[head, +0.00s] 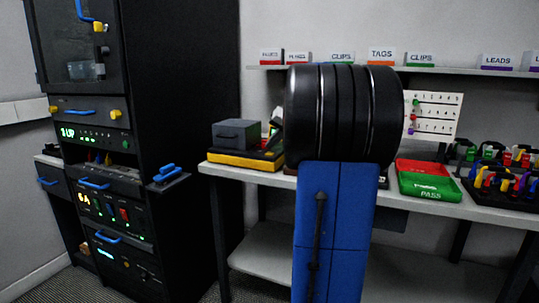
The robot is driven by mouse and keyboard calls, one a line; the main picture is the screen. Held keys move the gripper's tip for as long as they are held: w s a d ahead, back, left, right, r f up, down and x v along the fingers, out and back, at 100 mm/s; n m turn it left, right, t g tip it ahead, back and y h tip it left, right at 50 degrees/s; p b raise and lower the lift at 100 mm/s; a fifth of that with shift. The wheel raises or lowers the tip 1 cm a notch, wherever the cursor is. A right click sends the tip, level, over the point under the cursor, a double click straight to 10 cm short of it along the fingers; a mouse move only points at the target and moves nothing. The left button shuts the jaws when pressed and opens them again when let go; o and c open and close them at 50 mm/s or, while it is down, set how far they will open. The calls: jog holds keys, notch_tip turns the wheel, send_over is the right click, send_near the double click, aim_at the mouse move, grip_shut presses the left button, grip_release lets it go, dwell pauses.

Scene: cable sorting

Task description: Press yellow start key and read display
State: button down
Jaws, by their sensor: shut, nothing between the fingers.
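I cannot pick out a key marked start. Small yellow parts show on the black cabinet (185,90) at left: a yellow knob (117,114) beside a drawer with a blue handle, and another on the upper door. Below the drawer, a panel has a green lit display (68,132), its text hard to read. Lower down, an amber display (84,199) seems to read "6A", with a few small coloured parts beside it. A grey box on a yellow and black base (240,160) stands on the bench. My gripper is not in view; my large black and blue arm parts hide the bench's middle.
The grey bench (470,207) holds a red tray, a green tray marked PASS (428,185) and a black rack of coloured connectors (505,185). A shelf with label cards (381,54) runs above.

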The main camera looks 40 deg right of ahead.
aim_at(272, 154)
jog(key=shift+f, duration=0.8)
dwell(1.1)
jog(key=shift+r, duration=0.8)
jog(key=shift+r, duration=2.5)
